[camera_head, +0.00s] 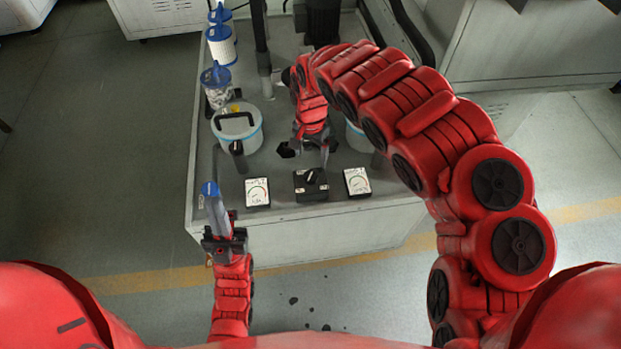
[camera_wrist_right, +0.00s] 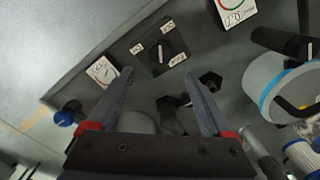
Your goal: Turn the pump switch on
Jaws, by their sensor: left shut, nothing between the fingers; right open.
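The pump switch is most likely the black box with a round black knob (camera_head: 311,180), near the front edge of the grey bench. White labels surround the knob, which also shows in the right wrist view (camera_wrist_right: 159,48). The knob has a pale pointer line; its setting is too small to read. My right gripper (camera_head: 312,153) is open and empty behind the box. In the wrist view its fingertips (camera_wrist_right: 158,79) stand apart on either side of the line to the knob, not around it. My left gripper (camera_head: 213,200) is shut and empty at the bench's front left corner.
Gauges stand left (camera_head: 257,192) and right (camera_head: 357,182) of the box. Black star-shaped knobs (camera_wrist_right: 211,80) lie close to my right fingertips. A white bucket (camera_head: 238,127) and filter canisters (camera_head: 221,45) stand at left. A blue knob (camera_wrist_right: 67,116) is near the bench edge.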

